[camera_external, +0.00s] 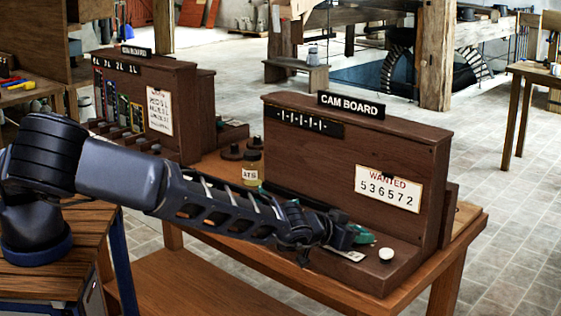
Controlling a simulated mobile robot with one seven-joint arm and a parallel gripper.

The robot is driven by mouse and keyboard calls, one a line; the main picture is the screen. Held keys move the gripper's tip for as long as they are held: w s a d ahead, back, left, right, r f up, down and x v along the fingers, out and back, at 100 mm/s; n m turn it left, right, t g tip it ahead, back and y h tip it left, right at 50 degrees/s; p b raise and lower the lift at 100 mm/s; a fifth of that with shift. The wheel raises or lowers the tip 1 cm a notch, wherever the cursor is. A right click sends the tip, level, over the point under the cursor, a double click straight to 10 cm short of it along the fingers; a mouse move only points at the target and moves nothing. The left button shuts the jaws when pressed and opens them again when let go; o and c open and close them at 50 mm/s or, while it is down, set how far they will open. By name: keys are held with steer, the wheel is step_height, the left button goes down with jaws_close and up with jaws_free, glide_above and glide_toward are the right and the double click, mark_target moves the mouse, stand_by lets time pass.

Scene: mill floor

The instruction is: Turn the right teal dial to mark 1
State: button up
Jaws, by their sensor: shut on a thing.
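The cam board (290,150) is a dark brown wooden cabinet with a low ledge along its front. The right teal dial (363,235) sits on this ledge, toward its right end, and is partly hidden by my gripper. My gripper (349,236) reaches in from the left, low over the ledge, and is shut on this dial. The dial's pointer and its marks cannot be made out. A bit of teal (262,190) shows farther left on the ledge, mostly behind my arm.
A white round knob (386,254) stands just right of the dial. A white plate (346,254) lies in front. A labelled jar (251,168) and a second cabinet (187,100) stand to the left.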

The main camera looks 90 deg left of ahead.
steer(key=shift+s+a+m+t+h, duration=0.15)
steer(key=shift+m+t+h, duration=0.55)
steer(key=shift+m+h, duration=0.95)
steer(key=o, duration=1)
steer(key=v, duration=1)
steer(key=shift+s+r, duration=0.15)
steer(key=shift+s, duration=0.15)
